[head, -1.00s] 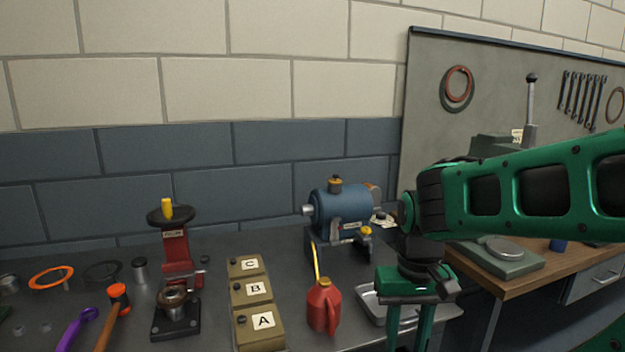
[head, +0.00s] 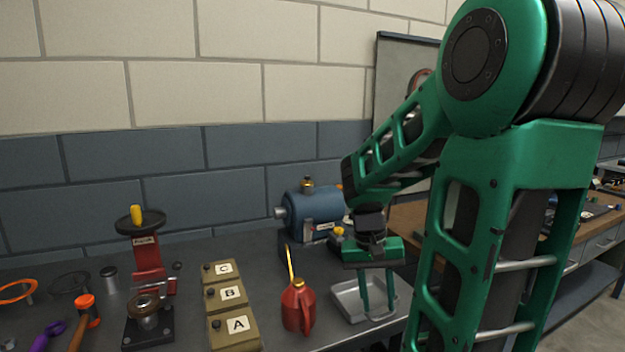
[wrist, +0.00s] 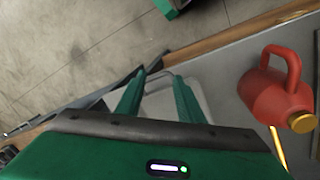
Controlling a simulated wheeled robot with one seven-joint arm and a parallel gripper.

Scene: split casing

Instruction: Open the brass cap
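A blue motor-like housing (head: 314,212) stands at the back of the bench, with a small brass-coloured cap (head: 307,185) on top. A yellow knob (head: 338,231) shows at its lower right, partly behind my arm. A red oil can (head: 298,309) with a thin yellow spout stands in front; the wrist view also shows the can (wrist: 268,95) with a brass-coloured fitting (wrist: 302,122). I cannot tell for certain which is the task's cap. My gripper (head: 378,308) points down over the grey tray, right of the can. Its fingers are apart and empty, also in the wrist view (wrist: 155,82).
The shallow metal tray (head: 347,300) lies under my gripper near the bench edge. Boxes A (head: 235,330), B and C stand in a row left of the can. A red press-like stand (head: 148,258) and a hammer (head: 85,312) are further left. A wooden-topped bench (head: 408,222) is at right.

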